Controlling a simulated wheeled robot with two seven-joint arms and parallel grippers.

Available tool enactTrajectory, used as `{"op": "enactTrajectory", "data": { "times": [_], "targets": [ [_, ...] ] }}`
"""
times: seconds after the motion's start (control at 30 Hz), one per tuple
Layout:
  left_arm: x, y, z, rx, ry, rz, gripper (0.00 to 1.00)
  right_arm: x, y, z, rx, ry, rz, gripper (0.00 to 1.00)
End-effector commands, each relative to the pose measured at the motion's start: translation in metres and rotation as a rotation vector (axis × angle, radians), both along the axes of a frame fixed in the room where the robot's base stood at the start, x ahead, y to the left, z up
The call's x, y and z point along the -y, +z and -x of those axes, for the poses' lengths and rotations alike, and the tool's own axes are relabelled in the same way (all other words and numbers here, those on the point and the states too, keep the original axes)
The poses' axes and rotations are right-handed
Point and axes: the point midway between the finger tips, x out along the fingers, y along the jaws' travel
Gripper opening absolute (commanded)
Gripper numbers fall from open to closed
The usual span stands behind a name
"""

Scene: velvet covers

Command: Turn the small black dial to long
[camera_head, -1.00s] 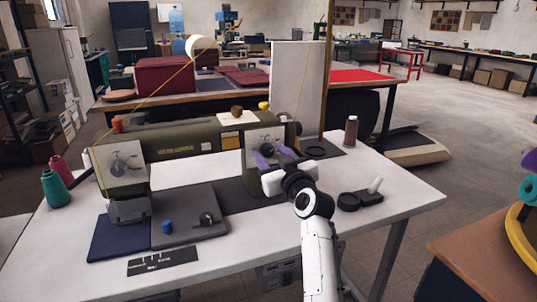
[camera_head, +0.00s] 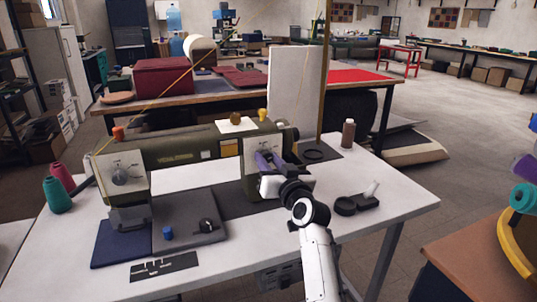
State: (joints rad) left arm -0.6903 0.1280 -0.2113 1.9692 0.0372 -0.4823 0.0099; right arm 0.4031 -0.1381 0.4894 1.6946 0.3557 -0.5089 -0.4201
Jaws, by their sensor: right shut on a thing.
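An olive-green sewing machine (camera_head: 190,145) stands on a white table (camera_head: 380,205). A pale panel (camera_head: 250,147) is on its right column. My right gripper (camera_head: 263,160), with purple fingers, is at this panel and shut. The small black dial there is hidden behind the fingers, so its setting cannot be read. A larger grey dial (camera_head: 121,174) shows on the pale plate of the machine's left head, away from the gripper. My left gripper is not in view.
Teal (camera_head: 57,195) and magenta thread cones stand at the left. A blue bobbin (camera_head: 168,232) and a small dark part lie on the grey mat. A black ring, a small black block (camera_head: 368,202) and a brown bottle (camera_head: 348,134) are right of my gripper.

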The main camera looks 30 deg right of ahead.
Motion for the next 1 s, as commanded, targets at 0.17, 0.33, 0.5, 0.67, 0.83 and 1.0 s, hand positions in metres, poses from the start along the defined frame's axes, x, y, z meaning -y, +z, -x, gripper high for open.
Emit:
{"op": "enactTrajectory", "data": {
  "times": [0.17,0.33,0.5,0.67,0.83,1.0],
  "targets": [
    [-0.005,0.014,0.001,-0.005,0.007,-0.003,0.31,0.000,0.003,0.000,0.037,0.002,-0.165,0.06],
    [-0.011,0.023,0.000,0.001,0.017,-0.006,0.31,0.000,0.003,0.000,0.074,0.001,-0.319,0.06],
    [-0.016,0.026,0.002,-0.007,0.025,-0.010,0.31,0.000,0.002,0.000,0.108,0.001,-0.456,0.06],
    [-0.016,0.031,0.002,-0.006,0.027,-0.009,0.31,0.000,0.002,0.000,0.133,0.001,-0.559,0.06],
    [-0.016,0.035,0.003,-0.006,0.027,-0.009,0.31,0.000,0.001,0.000,0.152,0.000,-0.636,0.06],
    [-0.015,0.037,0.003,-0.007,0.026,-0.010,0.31,0.000,0.000,0.000,0.162,0.001,-0.681,0.06]
  ]
}}
